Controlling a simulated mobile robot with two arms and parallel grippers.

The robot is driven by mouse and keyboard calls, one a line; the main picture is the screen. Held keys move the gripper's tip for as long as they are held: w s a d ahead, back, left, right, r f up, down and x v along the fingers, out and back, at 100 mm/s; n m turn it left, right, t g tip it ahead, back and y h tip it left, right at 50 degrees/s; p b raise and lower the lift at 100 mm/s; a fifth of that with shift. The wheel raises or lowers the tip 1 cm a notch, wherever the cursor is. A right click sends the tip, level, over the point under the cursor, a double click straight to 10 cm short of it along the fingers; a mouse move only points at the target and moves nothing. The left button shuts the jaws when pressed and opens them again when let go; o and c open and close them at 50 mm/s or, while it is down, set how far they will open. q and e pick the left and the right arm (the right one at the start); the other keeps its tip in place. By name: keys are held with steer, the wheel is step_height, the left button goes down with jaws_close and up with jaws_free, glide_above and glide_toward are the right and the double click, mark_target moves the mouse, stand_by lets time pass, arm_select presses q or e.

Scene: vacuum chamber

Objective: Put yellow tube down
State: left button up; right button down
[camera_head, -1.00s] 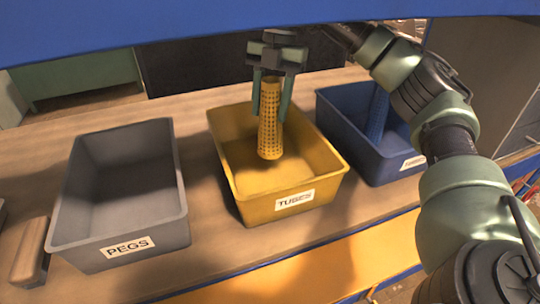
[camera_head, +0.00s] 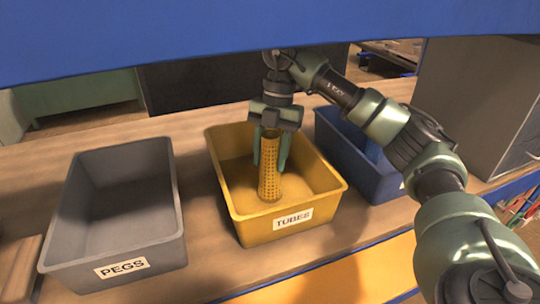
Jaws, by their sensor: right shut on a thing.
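The yellow tube (camera_head: 269,182) is a perforated cylinder, upright, inside the yellow bin (camera_head: 335,190) labelled TUBES. My right gripper (camera_head: 271,150) points down from above and is shut on the tube's upper part, with one finger on each side. The tube's lower end is down in the bin, close to its floor; I cannot tell if it touches. My left gripper is not in view.
A grey bin (camera_head: 175,215) labelled PEGS stands to the left and looks empty. A blue bin (camera_head: 375,185) stands to the right, partly behind my right arm, with a blue thing in it. A brown block (camera_head: 22,268) lies at the lower left.

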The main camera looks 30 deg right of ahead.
steer(key=c, duration=0.8)
jaws_free()
steer(key=shift+f, duration=0.15)
steer(key=shift+o, duration=0.2)
steer(key=shift+r, duration=0.55)
steer(key=p+v, duration=0.2)
steer(key=v, duration=0.9)
steer(key=shift+d, duration=0.15)
steer(key=shift+r, duration=0.1)
